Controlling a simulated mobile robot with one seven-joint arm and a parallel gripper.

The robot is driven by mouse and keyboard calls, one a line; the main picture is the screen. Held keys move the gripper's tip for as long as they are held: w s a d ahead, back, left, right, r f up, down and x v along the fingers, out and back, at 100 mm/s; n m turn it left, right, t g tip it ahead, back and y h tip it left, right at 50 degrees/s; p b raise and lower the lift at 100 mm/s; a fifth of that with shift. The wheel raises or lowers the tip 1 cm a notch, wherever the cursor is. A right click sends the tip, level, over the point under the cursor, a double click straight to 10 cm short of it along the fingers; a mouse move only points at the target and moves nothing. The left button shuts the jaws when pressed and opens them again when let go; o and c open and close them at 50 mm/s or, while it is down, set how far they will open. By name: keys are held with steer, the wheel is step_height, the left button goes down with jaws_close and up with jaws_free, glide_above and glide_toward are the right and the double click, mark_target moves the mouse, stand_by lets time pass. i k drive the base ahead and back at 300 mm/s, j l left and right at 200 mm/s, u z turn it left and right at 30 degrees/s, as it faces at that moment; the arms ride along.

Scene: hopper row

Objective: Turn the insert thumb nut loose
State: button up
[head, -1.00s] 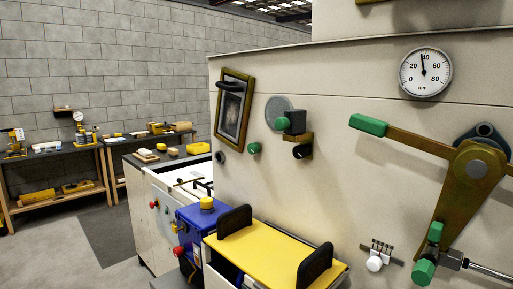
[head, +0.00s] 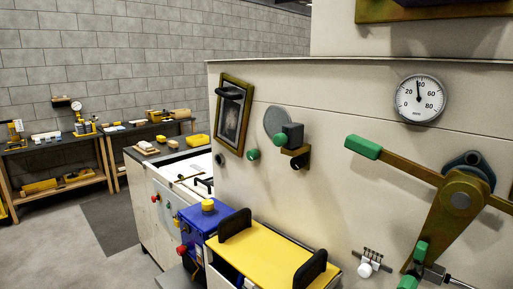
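I cannot tell for sure which part is the insert thumb nut. On the pale machine wall is a framed dark panel (head: 232,117) with a black handle at its top. A small dark knob (head: 219,159) sits below its left side, and a green knob (head: 253,154) sits right of its lower edge. Further right are a round grey disc (head: 275,121), a black block (head: 294,134) on a brass bracket, and a black knob (head: 298,163) below. A white knob (head: 365,270) sits low on the wall under a small row of pins.
A brass lever with a green grip (head: 363,147) juts out at the right, below a dial (head: 419,98). A yellow-topped unit with black handles (head: 257,249) and a blue box (head: 197,224) stand in front of the wall. Floor is open at the left.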

mark_target(252, 155)
steer(key=k, duration=1)
steer(key=i+j+u, duration=0.1)
steer(key=i+j, duration=0.15)
steer(key=i, duration=0.15)
steer(key=i+j, duration=0.25)
steer(key=i+j+u, duration=0.15)
steer(key=i, duration=0.35)
